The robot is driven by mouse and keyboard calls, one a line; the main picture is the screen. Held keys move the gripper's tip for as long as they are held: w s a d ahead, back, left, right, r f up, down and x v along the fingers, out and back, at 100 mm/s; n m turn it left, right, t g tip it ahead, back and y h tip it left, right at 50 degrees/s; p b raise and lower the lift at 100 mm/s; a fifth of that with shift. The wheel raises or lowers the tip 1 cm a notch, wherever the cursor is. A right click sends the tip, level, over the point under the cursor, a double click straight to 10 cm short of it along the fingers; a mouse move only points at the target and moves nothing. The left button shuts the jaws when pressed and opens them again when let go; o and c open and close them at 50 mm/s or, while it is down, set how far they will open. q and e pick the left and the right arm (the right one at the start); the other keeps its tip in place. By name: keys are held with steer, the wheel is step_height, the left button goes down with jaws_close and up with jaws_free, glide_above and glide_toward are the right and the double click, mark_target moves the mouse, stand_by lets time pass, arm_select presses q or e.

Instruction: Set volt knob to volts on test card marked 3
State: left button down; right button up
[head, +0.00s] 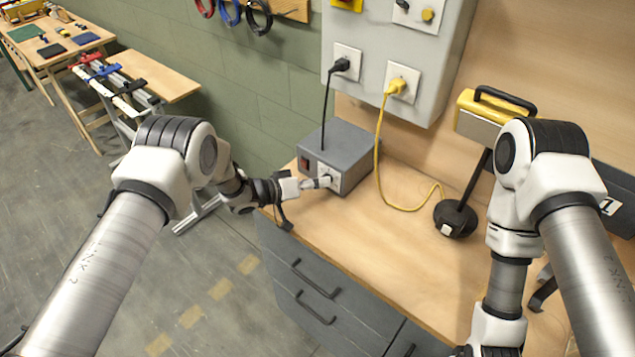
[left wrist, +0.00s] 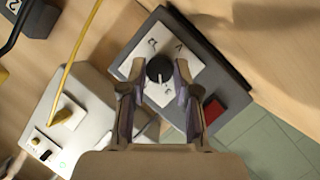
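The volt knob (left wrist: 159,69) is a small round black knob with a light mark, on a white plate on the grey power box (head: 348,153). My left gripper (head: 322,182) is at the front of this box. In the left wrist view, its two fingers (left wrist: 158,78) stand apart, one on each side of the knob, with a gap visible around it. I cannot tell how deep they reach. I cannot read the volts the knob points at. No card marked 3 is readable; a "1" label (head: 610,206) shows at the right edge. My right gripper is out of view below.
The box has a red switch (head: 305,163) and a black cable to the wall cabinet (head: 440,45). A yellow cable (head: 378,150) runs from the cabinet onto the wooden bench (head: 400,250). A yellow lamp (head: 490,108) on a black stand is at right. The bench middle is clear.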

arm_select(q)
steer(key=shift+d+m, duration=0.1)
steer(key=shift+m, duration=0.2)
steer(key=shift+d+m+t+y+b, duration=0.1)
steer(key=shift+m+t+y+b, duration=0.2)
steer(key=shift+m+y+b, duration=0.75)
steer(key=shift+s+r+m+t+y+b, duration=0.15)
steer(key=shift+m+t+y+b, duration=0.35)
steer(key=shift+m+y+b, duration=0.35)
